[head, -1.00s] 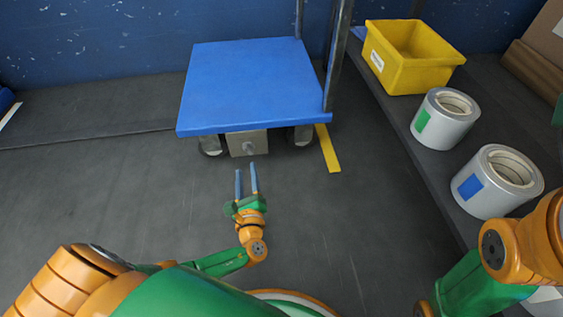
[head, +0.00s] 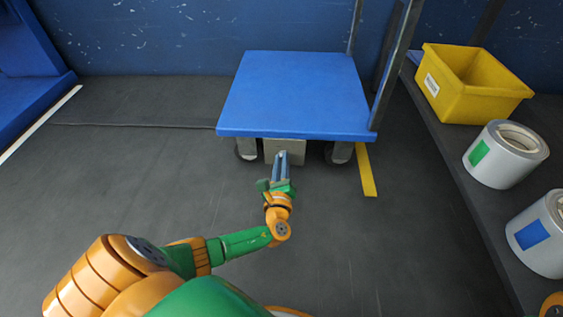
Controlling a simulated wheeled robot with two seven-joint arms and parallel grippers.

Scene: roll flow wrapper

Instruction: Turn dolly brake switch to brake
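The dolly (head: 295,95) has a blue deck and stands against the back wall. A grey brake box (head: 298,150) hangs under the middle of its front edge. My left gripper (head: 282,156) reaches this box from the front. Its two blue-grey fingers are close together, with their tips at the brake switch on the box face. The fingers look shut on the switch, which they mostly hide. The switch's exact angle cannot be read. Only a bit of my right arm shows at the lower right corner; its gripper is out of view.
A dark shelf on the right carries a yellow bin (head: 463,92) and two white rolls, one with a green label (head: 507,160) and one with a blue label (head: 546,240). A yellow floor strip (head: 366,172) lies right of the dolly. The floor in front is clear.

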